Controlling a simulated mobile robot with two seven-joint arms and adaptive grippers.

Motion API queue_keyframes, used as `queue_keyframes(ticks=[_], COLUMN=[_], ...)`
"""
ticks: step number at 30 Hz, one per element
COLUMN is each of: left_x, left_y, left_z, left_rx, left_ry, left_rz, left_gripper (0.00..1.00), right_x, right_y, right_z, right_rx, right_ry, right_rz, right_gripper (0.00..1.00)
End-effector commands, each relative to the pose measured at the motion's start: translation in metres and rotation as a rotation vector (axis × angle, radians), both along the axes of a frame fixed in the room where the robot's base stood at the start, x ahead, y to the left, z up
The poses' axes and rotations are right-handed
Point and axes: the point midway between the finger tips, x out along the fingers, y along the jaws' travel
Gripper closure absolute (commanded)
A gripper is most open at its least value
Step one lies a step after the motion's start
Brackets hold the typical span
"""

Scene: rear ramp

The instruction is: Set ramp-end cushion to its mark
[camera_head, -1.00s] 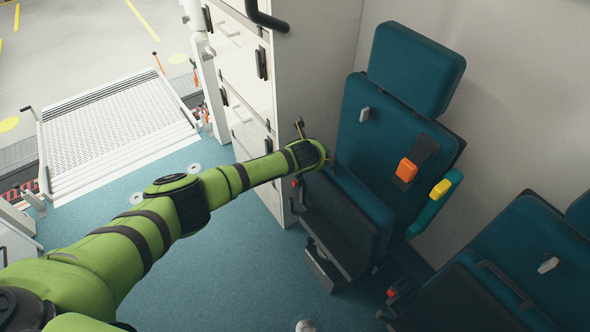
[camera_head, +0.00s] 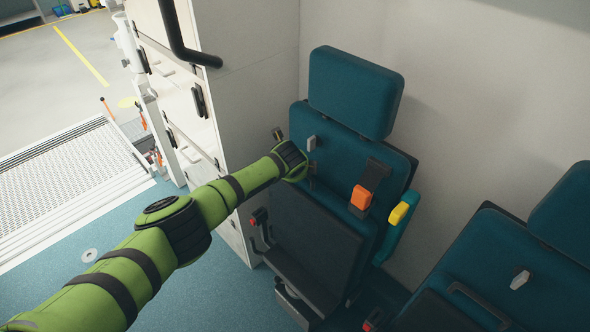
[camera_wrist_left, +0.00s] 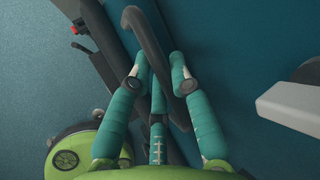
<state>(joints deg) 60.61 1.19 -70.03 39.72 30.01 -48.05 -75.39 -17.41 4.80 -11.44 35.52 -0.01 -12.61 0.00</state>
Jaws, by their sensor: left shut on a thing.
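The ramp-end seat has a teal backrest (camera_head: 338,165) and a cushion whose dark underside (camera_head: 318,235) faces outward. The cushion is tilted steeply up towards the backrest. My left arm reaches to the upper left edge of the cushion in the head view. The left gripper is mostly hidden there behind its own wrist. In the left wrist view the teal fingers of my left gripper (camera_wrist_left: 160,75) are closed about a dark bar (camera_wrist_left: 148,38). My right gripper is in neither view. I cannot make out a mark.
A second teal seat (camera_head: 500,260) stands at the right. A white cabinet (camera_head: 255,100) with a dark rail (camera_head: 180,35) stands left of the ramp-end seat. The ramp (camera_head: 60,185) lies at the far left. Blue floor is clear beside the seat.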

Motion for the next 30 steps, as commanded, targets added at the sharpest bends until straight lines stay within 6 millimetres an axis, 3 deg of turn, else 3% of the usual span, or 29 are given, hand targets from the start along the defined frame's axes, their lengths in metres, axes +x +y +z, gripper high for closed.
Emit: queue_keyframes(ticks=[1,2,3,16,22,30], left_x=[0.005,0.005,0.005,0.003,0.001,-0.010], left_y=[-0.006,-0.006,-0.006,-0.011,-0.011,-0.007], left_z=[0.011,0.011,0.011,0.008,0.009,0.024], left_rx=[-0.016,-0.017,-0.016,-0.021,-0.022,-0.020], left_ry=[-0.023,-0.023,-0.023,-0.018,-0.016,-0.017], left_rz=[-0.007,-0.007,-0.008,-0.014,-0.015,-0.015], left_gripper=[0.71,0.59,0.54,0.54,0.54,0.54], right_x=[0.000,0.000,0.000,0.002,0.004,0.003], right_y=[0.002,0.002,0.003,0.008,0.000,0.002], right_z=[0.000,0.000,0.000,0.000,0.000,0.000], right_rx=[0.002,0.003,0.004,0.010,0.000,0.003], right_ry=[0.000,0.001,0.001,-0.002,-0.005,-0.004], right_rz=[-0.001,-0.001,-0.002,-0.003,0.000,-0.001], right_gripper=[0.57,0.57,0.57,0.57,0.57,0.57])
